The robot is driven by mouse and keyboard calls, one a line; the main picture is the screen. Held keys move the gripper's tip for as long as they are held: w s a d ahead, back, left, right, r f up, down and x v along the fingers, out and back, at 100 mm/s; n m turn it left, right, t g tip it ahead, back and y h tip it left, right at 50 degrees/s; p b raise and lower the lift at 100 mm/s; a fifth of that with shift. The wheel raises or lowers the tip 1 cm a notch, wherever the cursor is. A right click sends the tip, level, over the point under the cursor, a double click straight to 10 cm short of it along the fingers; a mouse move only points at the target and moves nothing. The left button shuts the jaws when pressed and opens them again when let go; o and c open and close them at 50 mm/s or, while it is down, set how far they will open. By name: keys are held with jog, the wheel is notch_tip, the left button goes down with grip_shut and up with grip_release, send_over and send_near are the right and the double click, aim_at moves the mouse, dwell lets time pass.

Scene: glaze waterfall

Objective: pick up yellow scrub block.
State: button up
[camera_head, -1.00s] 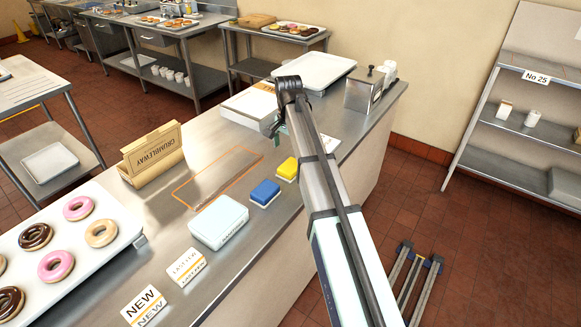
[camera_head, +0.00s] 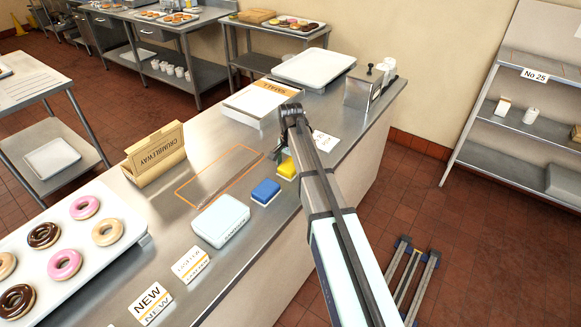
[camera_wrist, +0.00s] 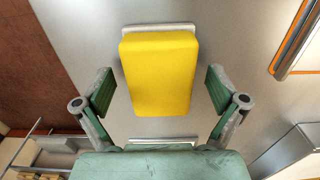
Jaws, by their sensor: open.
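The yellow scrub block (camera_head: 287,168) lies on the steel counter, partly covered by my gripper in the head view. In the wrist view the yellow scrub block (camera_wrist: 160,72) is a rounded yellow slab with a pale base edge showing at its far end. My gripper (camera_wrist: 160,90) is open, with one green-padded finger on each side of the block and a gap on both sides. The gripper (camera_head: 280,155) is hard to make out in the head view, low over the block.
A blue block (camera_head: 265,191) lies close beside the yellow one, and a pale box (camera_head: 220,221) is nearer. A small card (camera_head: 326,141), a white box (camera_head: 258,103) and a metal dispenser (camera_head: 364,86) stand beyond. An orange outline (camera_head: 218,175) marks clear counter to the left.

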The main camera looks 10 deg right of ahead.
aim_at(291, 164)
jog(key=shift+s, duration=0.1)
jog(key=c, duration=1.3)
jog(key=shift+r, duration=0.1)
jog(key=shift+r+b, duration=0.25)
jog(key=shift+b, duration=0.05)
notch_tip(291, 164, up, 19)
jog(key=b, duration=0.4)
jog(key=shift+r+b, duration=0.2)
jog(key=shift+b, duration=0.2)
jog(key=shift+c, duration=0.7)
